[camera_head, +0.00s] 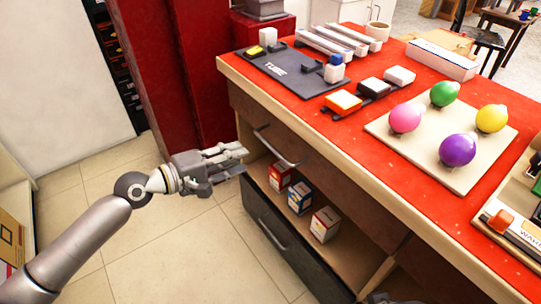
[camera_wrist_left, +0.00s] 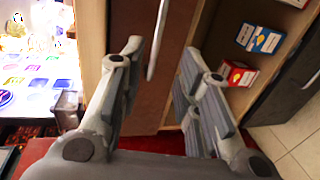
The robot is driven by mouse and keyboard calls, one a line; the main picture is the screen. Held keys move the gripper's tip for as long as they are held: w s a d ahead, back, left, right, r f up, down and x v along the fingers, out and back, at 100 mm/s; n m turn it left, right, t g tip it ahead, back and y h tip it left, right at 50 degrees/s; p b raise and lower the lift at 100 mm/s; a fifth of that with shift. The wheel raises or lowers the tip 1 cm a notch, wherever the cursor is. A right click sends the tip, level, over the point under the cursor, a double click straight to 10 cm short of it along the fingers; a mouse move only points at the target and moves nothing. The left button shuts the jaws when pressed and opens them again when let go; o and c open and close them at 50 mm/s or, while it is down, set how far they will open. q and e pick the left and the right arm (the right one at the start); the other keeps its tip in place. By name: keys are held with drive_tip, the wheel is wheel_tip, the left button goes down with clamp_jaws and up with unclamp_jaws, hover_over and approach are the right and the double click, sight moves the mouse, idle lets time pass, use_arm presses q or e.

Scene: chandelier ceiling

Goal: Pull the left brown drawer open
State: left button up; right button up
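The left brown drawer (camera_head: 325,156) is in the upper front of the red-topped counter, with a long metal handle (camera_head: 278,147). It looks shut. My left gripper (camera_head: 242,161) is in front of the counter, just left of and slightly below the handle. In the left wrist view the gripper's two fingers (camera_wrist_left: 157,72) are spread apart with nothing held. The handle (camera_wrist_left: 158,40) and the brown drawer front (camera_wrist_left: 133,35) show beyond and between the fingertips, apart from them. My right gripper cannot be made out.
Below is an open shelf with small boxes (camera_head: 300,197) and a dark lower drawer (camera_head: 285,245) with its own handle. The tiled floor at left is free.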

sight(270, 146)
use_arm(q)
drive_tip(key=b+x, duration=0.1)
drive_tip(key=x, duration=0.9)
drive_tip(key=shift+d+r, duration=0.1)
drive_tip(key=shift+d, duration=0.4)
clamp_jaws()
